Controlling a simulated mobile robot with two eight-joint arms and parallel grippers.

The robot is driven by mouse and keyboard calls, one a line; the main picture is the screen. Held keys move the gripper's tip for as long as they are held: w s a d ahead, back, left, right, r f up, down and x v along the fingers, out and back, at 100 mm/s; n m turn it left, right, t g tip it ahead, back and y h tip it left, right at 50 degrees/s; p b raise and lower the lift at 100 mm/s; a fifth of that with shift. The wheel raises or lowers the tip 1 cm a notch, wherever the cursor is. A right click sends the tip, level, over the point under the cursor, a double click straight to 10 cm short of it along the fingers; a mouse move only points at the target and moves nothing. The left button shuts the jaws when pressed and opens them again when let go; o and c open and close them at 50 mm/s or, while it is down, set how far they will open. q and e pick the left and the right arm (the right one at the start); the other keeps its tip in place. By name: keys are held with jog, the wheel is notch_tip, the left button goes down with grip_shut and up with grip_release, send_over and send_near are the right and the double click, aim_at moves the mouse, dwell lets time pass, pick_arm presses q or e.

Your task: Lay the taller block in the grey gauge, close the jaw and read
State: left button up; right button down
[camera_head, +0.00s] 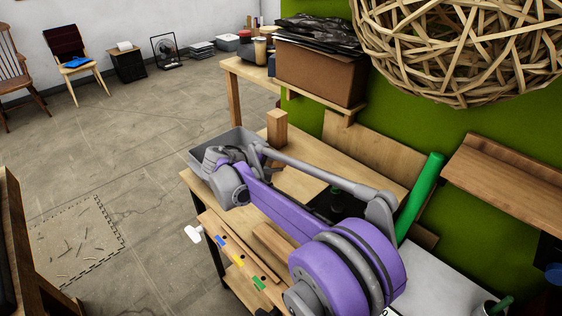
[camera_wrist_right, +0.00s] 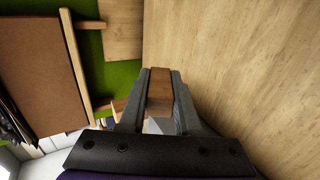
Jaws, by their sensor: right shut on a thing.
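My right gripper (camera_wrist_right: 160,95) is shut on a brown wooden block (camera_wrist_right: 159,90) in the wrist view, with a grey finger on either side of it. In the head view my purple right arm reaches to the left over the bench, and its fingers are hidden. A wooden block (camera_head: 277,127) stands upright on the bench just beyond the wrist; I cannot tell if it is the held one. A second wooden piece (camera_head: 273,241) lies near the front edge. I cannot clearly make out the grey gauge or its jaw. My left gripper is not in view.
The wooden bench (camera_head: 310,182) is partly covered by my arm. A grey bin (camera_head: 239,139) sits at its left end. A green tube (camera_head: 420,197) leans behind the arm. A cardboard box (camera_head: 318,72) stands on the shelf, and a large woven cane ball (camera_head: 465,50) hangs at upper right.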

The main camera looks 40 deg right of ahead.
aim_at(278, 183)
jog(key=shift+a, duration=0.1)
jog(key=shift+f+b, duration=2.3)
jog(key=shift+f, duration=1.5)
jog(key=shift+s, duration=0.1)
jog(key=shift+f, duration=0.1)
jog(key=c, duration=0.5)
grip_release()
jog(key=shift+c, duration=0.2)
jog(key=v, duration=1.1)
jog(key=shift+p, duration=0.35)
